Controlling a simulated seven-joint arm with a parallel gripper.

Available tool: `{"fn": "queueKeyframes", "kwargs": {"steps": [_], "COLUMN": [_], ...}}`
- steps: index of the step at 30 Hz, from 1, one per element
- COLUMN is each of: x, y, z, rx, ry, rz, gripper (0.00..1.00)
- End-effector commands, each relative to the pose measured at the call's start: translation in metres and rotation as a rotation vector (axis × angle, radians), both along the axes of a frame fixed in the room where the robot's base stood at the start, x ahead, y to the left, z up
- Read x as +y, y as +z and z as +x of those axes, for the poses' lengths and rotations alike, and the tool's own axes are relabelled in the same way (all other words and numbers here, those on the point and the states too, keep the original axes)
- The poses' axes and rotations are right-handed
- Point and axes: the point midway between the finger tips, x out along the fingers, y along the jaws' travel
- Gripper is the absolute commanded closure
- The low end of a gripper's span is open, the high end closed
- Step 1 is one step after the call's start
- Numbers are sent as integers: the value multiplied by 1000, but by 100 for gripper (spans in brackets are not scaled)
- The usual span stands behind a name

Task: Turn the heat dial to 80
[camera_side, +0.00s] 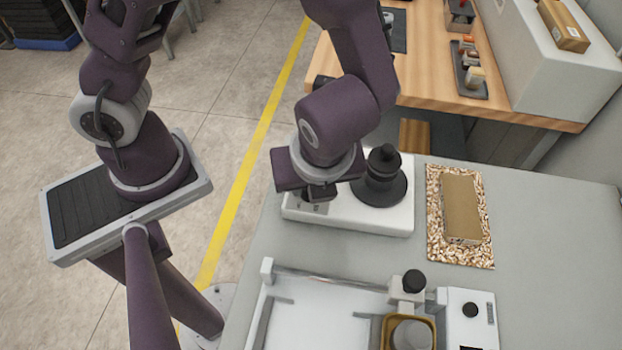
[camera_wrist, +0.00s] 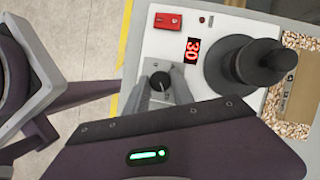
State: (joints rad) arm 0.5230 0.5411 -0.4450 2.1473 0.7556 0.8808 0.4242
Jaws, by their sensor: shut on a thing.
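The heat dial (camera_wrist: 160,82) is a small black round knob with a light pointer mark, on a white hot-plate unit (camera_side: 345,215). My gripper (camera_wrist: 163,88) is over it with its two grey fingers shut on the dial's sides. A red display (camera_wrist: 192,51) beside the dial reads 30 in the wrist view. In the side view my gripper (camera_side: 318,192) reaches down at the left end of the unit and hides the dial.
A black pot-like vessel (camera_side: 382,178) stands on the unit right of the dial. A red switch (camera_wrist: 169,21) is near it. The roller coater (camera_side: 330,310) is in front, with bare table between.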

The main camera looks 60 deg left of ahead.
Motion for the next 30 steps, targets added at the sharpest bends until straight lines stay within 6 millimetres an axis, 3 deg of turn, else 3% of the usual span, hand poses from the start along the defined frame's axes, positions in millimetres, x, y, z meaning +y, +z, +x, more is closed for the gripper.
{"fn": "queueKeyframes", "kwargs": {"steps": [9,10,13,23,30], "x": [0,0,0,-2,-19], "y": [0,0,0,4,47], "z": [0,0,0,0,-7], "rx": [0,0,0,-2,-3], "ry": [-1,-1,-1,0,-1], "rz": [-2,-2,-1,-1,-5], "gripper": [100,69,50,50,50]}}
